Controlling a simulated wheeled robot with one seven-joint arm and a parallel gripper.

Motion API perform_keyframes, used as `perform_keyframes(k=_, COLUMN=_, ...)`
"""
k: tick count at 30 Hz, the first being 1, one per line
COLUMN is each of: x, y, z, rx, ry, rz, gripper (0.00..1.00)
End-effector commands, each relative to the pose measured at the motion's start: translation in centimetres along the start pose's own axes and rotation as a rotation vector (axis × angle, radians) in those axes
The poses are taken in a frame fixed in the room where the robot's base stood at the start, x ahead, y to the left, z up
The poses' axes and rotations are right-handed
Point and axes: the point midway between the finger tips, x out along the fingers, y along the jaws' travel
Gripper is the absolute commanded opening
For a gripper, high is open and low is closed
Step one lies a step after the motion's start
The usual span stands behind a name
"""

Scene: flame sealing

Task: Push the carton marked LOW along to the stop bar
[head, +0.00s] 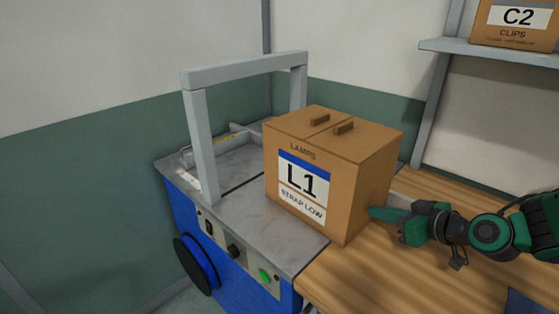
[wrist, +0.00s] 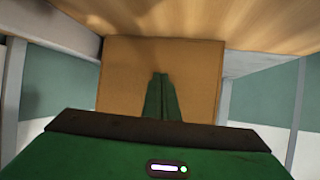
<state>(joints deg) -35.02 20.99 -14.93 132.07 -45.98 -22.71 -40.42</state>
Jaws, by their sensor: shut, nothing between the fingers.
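The carton marked LOW (head: 345,178) is brown, with an L1 label reading STRAP LOW and two small blocks on its lid. It stands upright on the machine's grey top, its right end near or over the wooden table. My gripper (head: 374,213) is shut and empty at the carton's right side, low down. In the wrist view its closed fingers (wrist: 160,77) point at the plain carton side (wrist: 122,70); whether they touch it I cannot tell. A grey bar (head: 238,136), which looks like the stop bar, lies beyond the arch, partly hidden by the carton.
A grey arch (head: 198,130) stands over the machine top, left of the carton. Bare grey top (head: 235,180) lies under the arch. The wooden table (head: 345,275) is clear in front. A C2 clips box (head: 517,22) sits on a shelf (head: 480,50) at upper right.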

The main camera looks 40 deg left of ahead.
Motion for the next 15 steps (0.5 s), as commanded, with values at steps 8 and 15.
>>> perform_keyframes(k=8, x=1.5, y=-0.4, z=-0.7, rx=-0.001, ry=0.0, rz=-0.001, gripper=0.0)
perform_keyframes(k=15, x=2.7, y=-0.8, z=-1.4, rx=-0.001, ry=0.002, rz=-0.001, gripper=0.0)
